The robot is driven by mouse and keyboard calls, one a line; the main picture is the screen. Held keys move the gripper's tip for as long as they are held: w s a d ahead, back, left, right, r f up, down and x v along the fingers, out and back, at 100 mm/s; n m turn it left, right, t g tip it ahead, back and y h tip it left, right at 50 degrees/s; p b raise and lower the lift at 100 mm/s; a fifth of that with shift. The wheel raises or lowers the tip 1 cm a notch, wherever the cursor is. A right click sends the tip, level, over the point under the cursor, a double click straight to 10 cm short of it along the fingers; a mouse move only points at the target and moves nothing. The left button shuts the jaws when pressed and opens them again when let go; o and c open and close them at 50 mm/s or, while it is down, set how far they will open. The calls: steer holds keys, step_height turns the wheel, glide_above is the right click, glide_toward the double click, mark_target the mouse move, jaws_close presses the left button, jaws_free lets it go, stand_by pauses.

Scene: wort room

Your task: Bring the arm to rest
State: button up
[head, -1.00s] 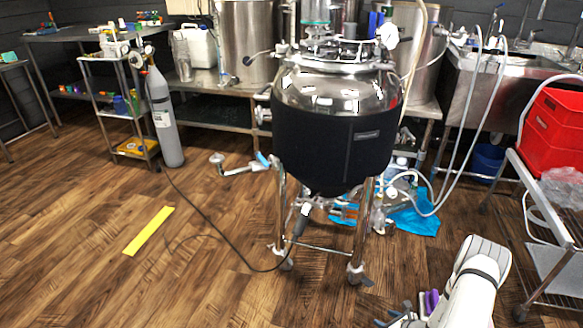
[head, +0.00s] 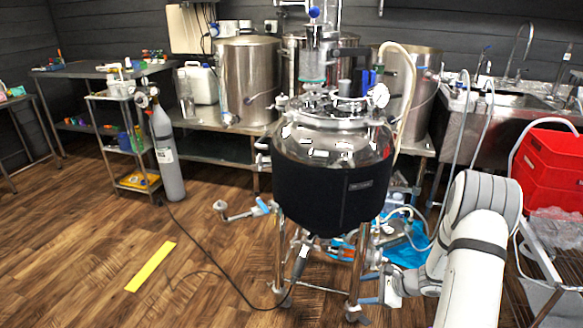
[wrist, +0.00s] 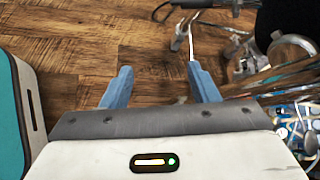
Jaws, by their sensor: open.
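My arm (head: 473,245) is white and grey and reaches in from the lower right of the head view. My gripper (head: 367,288) points left, low beside the legs of the steel kettle (head: 335,180) with the black jacket. In the wrist view my gripper (wrist: 160,75) has its two blue fingers well apart, with only wood floor seen between them. It holds nothing. A kettle leg overlaps the fingertips in the head view; I cannot tell if they touch.
A red crate (head: 548,165) on a rack stands close on the right. A grey gas cylinder (head: 166,155) stands left, by a small shelf trolley. A cable lies across the floor.

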steer(key=s+a+r+n+g+h+p, duration=0.1)
steer(key=s+a+r+n+p, duration=0.2)
steer(key=r, duration=0.7)
steer(key=s+a+r+n+g+p, duration=0.2)
steer(key=s+a+r+n+p, duration=0.15)
steer(key=r, duration=0.55)
steer(key=s+a+r+n+g+h+p, duration=0.1)
steer(key=s+a+r+n+p, duration=0.2)
steer(key=r, duration=0.7)
steer(key=s+d+r+n+t+h+p, duration=0.1)
steer(key=s+r+n+h+p, duration=0.5)
steer(key=s+r, duration=1.1)
step_height(320, 180, up, 3)
steer(key=n+p, duration=0.3)
steer(key=shift+d+r+h, duration=0.2)
steer(key=shift+d+h, duration=0.1)
steer(key=shift+d, duration=0.1)
